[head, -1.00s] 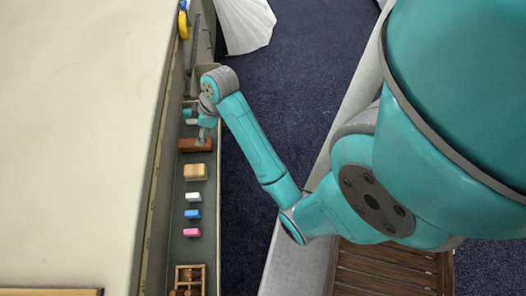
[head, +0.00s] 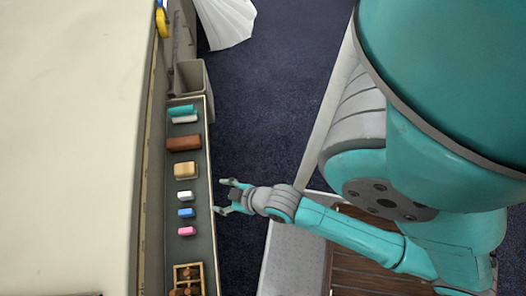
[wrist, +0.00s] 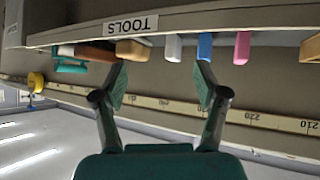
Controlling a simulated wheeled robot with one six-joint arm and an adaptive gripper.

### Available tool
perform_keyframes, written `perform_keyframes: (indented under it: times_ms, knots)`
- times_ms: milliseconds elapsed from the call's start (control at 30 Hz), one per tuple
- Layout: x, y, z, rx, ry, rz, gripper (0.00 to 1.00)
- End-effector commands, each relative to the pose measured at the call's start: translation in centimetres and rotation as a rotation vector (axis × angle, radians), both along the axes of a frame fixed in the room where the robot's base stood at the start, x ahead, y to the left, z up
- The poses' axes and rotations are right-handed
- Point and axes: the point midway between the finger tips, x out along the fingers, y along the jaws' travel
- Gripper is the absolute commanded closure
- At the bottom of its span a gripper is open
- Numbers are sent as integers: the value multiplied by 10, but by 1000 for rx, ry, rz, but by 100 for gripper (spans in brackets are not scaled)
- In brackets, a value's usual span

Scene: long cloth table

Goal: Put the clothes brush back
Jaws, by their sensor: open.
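The brown block (head: 184,142), which looks like the clothes brush, lies across the narrow tool ledge (head: 203,160), between a teal-and-white item and a tan block. It also shows in the wrist view (wrist: 97,54), at the upper left beyond my fingers. I cannot make out its bristles. My gripper (head: 222,197) is open and empty, just right of the ledge, level with the white and blue blocks and apart from the brown block. In the wrist view its two spread fingers (wrist: 162,80) have nothing between them.
The ledge, labelled TOOLS (wrist: 131,24), also bears a teal item (head: 182,110), tan block (head: 186,170), white (head: 185,196), blue (head: 186,213) and pink (head: 186,231) blocks and a wooden box (head: 188,265). A grey bin (head: 207,82) stands beyond.

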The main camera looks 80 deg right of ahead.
Motion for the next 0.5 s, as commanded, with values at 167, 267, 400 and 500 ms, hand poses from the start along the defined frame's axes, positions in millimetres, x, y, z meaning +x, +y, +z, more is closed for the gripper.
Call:
perform_keyframes:
  times_ms: [167, 267, 400, 500]
  knots:
    - [-48, 20, 31, 12, -113, 5, 28]
    - [-71, 28, 54, 24, -185, 16, 28]
    - [-101, 37, 90, 51, -279, 42, 28]
    - [-115, 42, 111, 71, -332, 61, 28]
